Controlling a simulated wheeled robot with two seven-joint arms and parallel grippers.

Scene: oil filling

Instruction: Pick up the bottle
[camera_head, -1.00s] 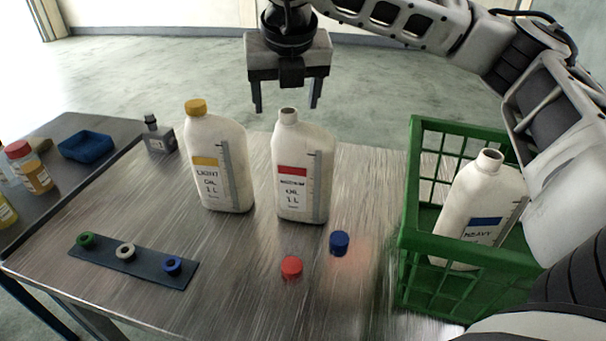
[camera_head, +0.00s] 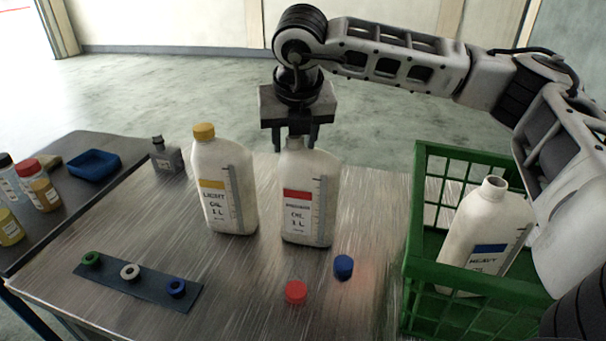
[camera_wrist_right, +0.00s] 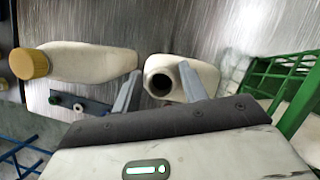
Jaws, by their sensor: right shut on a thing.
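The bottle with the red label (camera_head: 310,205) stands upright and uncapped on the metal table. My right gripper (camera_head: 297,142) is shut on its neck from above. In the right wrist view, the fingers of my right gripper (camera_wrist_right: 160,85) are on both sides of the open bottle mouth (camera_wrist_right: 160,80). A yellow-capped bottle (camera_head: 225,195) stands just to its left. A blue-label bottle (camera_head: 487,235), also open, leans inside the green crate (camera_head: 490,285). My left gripper is not in view.
A red cap (camera_head: 296,292) and a blue cap (camera_head: 343,267) lie in front of the bottle. A dark strip with rings (camera_head: 150,290) lies at the front left. A side table (camera_head: 75,220) holds small jars and a blue tray (camera_head: 93,165).

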